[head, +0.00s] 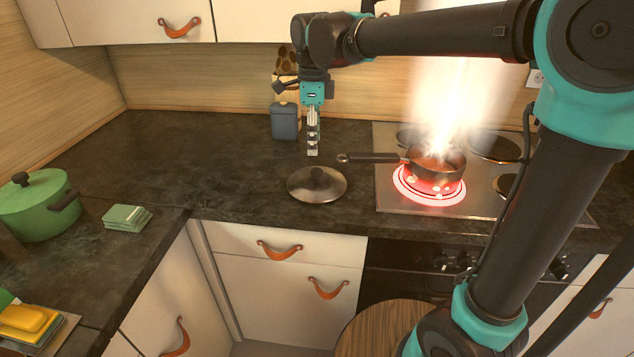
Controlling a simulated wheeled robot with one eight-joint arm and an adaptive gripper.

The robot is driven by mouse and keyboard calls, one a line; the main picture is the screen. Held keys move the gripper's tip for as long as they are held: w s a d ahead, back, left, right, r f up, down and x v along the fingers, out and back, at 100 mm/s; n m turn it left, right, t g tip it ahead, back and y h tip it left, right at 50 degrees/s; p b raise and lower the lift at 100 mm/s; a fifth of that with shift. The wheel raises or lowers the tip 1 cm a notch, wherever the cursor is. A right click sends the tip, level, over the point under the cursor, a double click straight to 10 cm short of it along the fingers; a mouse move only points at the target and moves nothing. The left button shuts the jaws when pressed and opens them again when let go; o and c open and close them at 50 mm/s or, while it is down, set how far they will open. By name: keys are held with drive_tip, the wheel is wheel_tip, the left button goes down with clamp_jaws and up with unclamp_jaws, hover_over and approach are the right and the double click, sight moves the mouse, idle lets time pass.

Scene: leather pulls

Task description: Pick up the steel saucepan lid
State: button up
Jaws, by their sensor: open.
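The steel saucepan lid (316,186) lies flat on the dark countertop, left of the stove, with its small dark knob (317,173) facing up. My gripper (313,153) hangs pointing down just above the lid, close to its knob in the picture. It is open and holds nothing. Whether the fingertips are right over the knob or a little behind it, I cannot tell from this view. A saucepan (436,163) with a dark handle sits on a glowing red burner, with bright flames rising from it.
The saucepan's handle (372,158) points left toward the lid. The stove (398,197) is at right. A blue-grey canister (285,121) stands behind my gripper. A green pot (40,207) and green stacked cloths (127,218) are at left. The counter between is clear.

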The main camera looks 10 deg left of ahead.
sight(317, 170)
wheel_tip(317, 170, down, 6)
drive_tip(key=shift+r, duration=0.2)
drive_tip(key=shift+w+d+f, duration=0.1)
drive_tip(key=shift+d+f, duration=0.05)
drive_tip(key=shift+f, duration=1.15)
drive_tip(key=shift+w+d+f, duration=0.1)
drive_tip(key=shift+d+f, duration=0.05)
drive_tip(key=shift+f, duration=1.15)
drive_tip(key=shift+c, duration=0.3)
clamp_jaws()
